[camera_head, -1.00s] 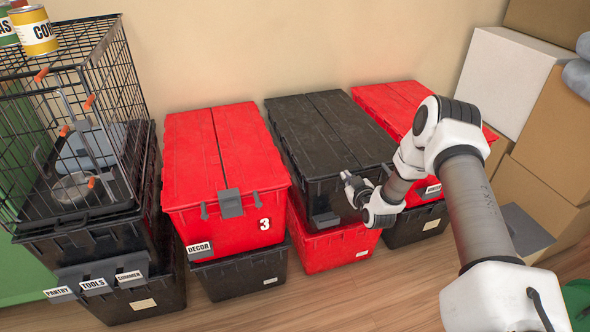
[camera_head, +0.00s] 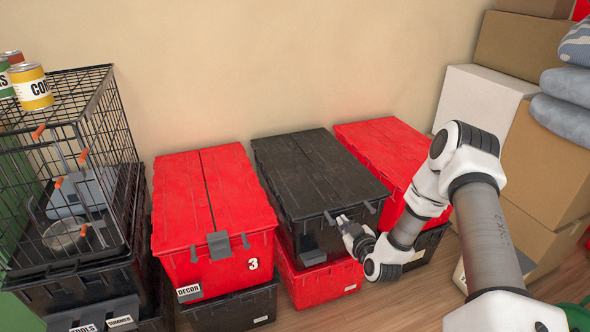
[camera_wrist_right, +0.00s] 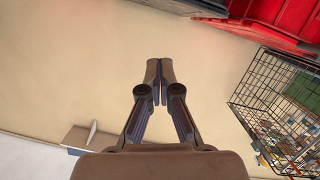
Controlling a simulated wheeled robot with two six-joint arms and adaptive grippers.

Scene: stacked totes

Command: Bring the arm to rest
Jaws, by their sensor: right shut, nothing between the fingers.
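My right gripper (camera_head: 350,228) is in front of the upper black tote (camera_head: 320,172) in the head view. In the right wrist view the right gripper (camera_wrist_right: 160,82) has its fingers together with nothing between them. Whether the gripper touches the tote cannot be told. My right arm comes in from the lower right and hides part of the right-hand red tote (camera_head: 385,150). My left gripper is in neither view.
A red tote (camera_head: 210,200) labelled DECOR stands left of the black one. A wire cage (camera_head: 75,125) with cans (camera_head: 32,88) on top is at the left. Cardboard boxes (camera_head: 545,165) and a white box (camera_head: 475,108) are at the right. Wooden floor (camera_head: 340,312) shows in front.

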